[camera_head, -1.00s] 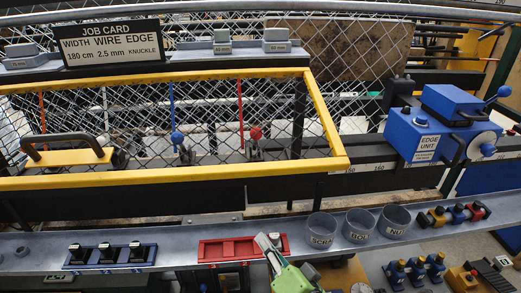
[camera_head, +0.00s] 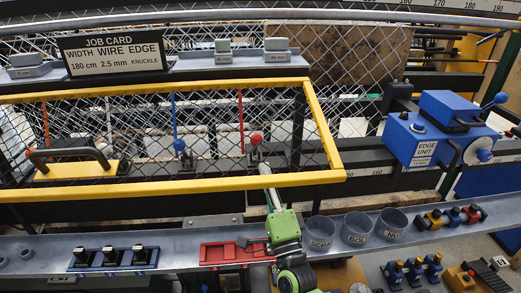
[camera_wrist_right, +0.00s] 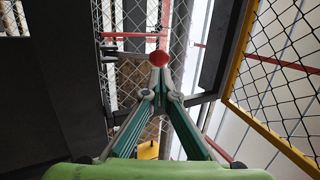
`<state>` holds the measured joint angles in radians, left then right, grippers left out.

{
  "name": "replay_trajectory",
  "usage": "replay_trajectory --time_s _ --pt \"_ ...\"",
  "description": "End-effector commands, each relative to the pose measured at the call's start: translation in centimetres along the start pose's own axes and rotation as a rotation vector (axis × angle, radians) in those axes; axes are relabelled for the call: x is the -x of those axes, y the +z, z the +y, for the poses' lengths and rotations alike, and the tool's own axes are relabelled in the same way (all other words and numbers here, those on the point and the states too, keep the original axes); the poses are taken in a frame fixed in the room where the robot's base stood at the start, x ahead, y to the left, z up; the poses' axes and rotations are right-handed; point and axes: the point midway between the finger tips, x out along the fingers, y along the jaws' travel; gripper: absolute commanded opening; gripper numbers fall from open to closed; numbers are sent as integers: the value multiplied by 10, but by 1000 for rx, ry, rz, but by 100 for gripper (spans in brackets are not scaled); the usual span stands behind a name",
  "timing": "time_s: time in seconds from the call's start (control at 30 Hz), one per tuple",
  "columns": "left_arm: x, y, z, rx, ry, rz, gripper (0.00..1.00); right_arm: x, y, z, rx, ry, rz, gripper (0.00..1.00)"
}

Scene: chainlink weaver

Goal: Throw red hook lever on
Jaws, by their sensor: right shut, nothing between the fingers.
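The red hook lever has a red ball knob (camera_head: 256,138) and stands inside the yellow-framed mesh guard (camera_head: 110,190) in the head view. Its knob also shows in the right wrist view (camera_wrist_right: 158,58), just beyond the fingertips. My right gripper (camera_head: 264,168) reaches up from the front rail, its tips just below the knob in the head picture. In the wrist view its fingers (camera_wrist_right: 160,84) come together, shut and empty. Whether the tips touch the lever, I cannot tell. The lever's lower part is partly hidden by the gripper. My left gripper is not in view.
A blue-knobbed lever (camera_head: 179,145) stands to the left. The guard has a black handle (camera_head: 68,154). Grey cups (camera_head: 358,228), a red tray (camera_head: 218,255) and a blue switch block (camera_head: 112,258) sit along the front rail. The blue edge unit (camera_head: 436,130) is at right.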

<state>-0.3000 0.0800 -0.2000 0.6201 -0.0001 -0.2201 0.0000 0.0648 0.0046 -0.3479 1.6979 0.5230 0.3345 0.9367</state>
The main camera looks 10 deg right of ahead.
Motion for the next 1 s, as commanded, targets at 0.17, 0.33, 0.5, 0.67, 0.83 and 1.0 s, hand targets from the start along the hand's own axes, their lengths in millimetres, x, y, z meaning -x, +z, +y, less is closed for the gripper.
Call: replay_trajectory --time_s 0.17,0.33,0.5,0.67,0.83,1.0 --pt "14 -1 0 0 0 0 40 -34 0 -3 0 -1 0 0" --pt "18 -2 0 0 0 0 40 -49 0 -1 1 0 -1 0" --pt "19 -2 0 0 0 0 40 -52 0 1 1 1 -1 0" --pt "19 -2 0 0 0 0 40 -52 0 1 1 1 -1 0" --pt "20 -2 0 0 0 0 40 -53 0 0 0 4 -1 0" --pt "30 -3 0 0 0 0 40 -57 -1 -6 -7 34 1 0"
